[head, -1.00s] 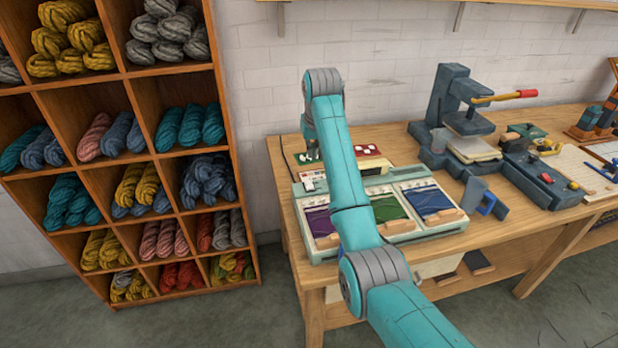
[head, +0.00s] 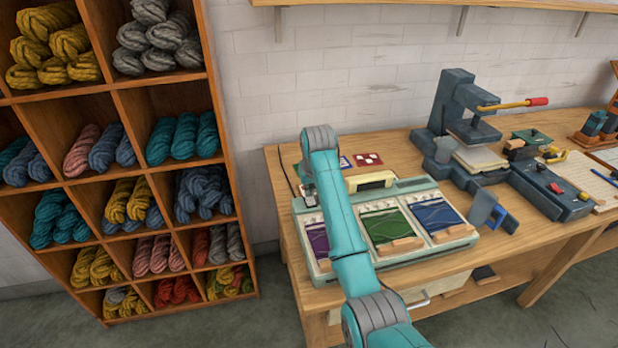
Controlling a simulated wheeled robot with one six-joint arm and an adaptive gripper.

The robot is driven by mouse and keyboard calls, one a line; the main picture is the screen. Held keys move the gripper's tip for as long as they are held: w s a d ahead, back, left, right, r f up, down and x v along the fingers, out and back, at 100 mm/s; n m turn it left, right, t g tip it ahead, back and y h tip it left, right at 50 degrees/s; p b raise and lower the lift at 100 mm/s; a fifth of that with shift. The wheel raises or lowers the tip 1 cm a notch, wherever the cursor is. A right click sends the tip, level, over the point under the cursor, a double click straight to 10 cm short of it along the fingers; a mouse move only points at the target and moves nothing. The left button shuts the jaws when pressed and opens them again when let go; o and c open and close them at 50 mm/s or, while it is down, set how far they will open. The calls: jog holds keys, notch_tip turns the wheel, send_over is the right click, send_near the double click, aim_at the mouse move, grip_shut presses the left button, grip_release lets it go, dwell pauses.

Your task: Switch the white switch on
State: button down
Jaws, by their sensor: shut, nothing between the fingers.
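A pale green console (head: 400,267) lies on the wooden bench, with purple, green and blue panels, each with a small wooden block at its front edge. A small whitish part (head: 311,199) shows at its back left, beside my arm; I cannot tell whether it is the white switch or how it is set. My gripper (head: 308,188) is over that back left corner, shut and empty, mostly hidden behind my teal arm link. I cannot tell whether it touches the console.
A dark press (head: 455,110) with a red-tipped lever stands right of the console. A blue-grey bracket (head: 484,208) stands by the console's right edge. Red cards (head: 368,159) lie behind it. A wooden shelf (head: 157,92) of wool skeins stands at left.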

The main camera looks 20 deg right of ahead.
jog(key=shift+w+f, duration=0.15)
jog(key=shift+f, duration=0.3)
jog(key=shift+w+f, duration=0.2)
jog(key=shift+f, duration=0.1)
jog(key=shift+s, duration=0.15)
jog(key=shift+s+r, duration=0.15)
jog(key=shift+s, duration=0.5)
jog(key=shift+r, duration=0.15)
jog(key=shift+r, duration=0.3)
jog(key=v, duration=1.3)
jog(key=shift+s, duration=0.2)
